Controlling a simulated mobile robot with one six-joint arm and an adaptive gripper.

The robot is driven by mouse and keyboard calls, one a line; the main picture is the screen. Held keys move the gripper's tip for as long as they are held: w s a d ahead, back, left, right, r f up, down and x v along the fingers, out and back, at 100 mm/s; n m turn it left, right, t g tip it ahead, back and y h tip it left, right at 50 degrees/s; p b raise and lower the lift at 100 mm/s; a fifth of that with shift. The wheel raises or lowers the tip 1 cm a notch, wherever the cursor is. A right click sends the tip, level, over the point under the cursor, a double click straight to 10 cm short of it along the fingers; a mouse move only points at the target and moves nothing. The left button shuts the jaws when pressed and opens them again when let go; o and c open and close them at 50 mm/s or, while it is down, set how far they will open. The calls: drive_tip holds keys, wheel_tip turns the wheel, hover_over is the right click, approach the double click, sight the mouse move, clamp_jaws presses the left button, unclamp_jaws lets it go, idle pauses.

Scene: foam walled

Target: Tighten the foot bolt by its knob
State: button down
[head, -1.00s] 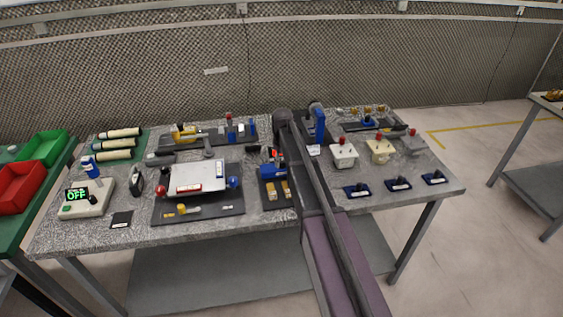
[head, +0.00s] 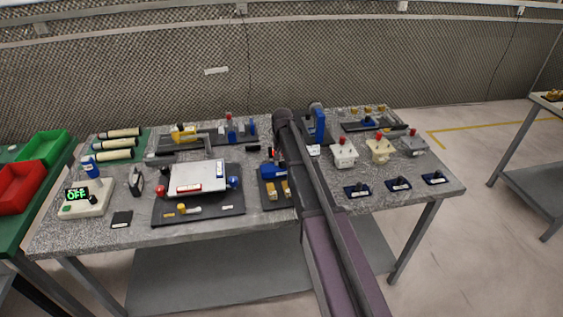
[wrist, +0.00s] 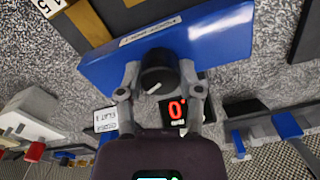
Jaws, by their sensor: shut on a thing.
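The black round knob (wrist: 160,78) with a white pointer mark sits at the edge of a blue bracket (wrist: 210,38) in the wrist view. My gripper (wrist: 160,83) has one finger on each side of the knob and is shut on it. The label on the bracket is too small to read surely. In the head view the blue bracket (head: 272,171) stands mid-bench, just left of my arm; my gripper cannot be made out there.
Yellow blocks (head: 272,191) lie in front of the bracket. A dark board with a pale plate (head: 198,176) is to the left. Cream and grey boxes with red knobs (head: 380,151) and blue-based fixtures (head: 398,184) are to the right. A blue upright (head: 318,123) stands behind my arm.

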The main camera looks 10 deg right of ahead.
drive_tip(key=m, duration=0.5)
drive_tip(key=shift+s+m, duration=0.1)
drive_tip(key=shift+m, duration=0.2)
drive_tip(key=m, duration=1.6)
drive_tip(key=shift+m, duration=0.4)
drive_tip(key=shift+c, duration=1.3)
unclamp_jaws()
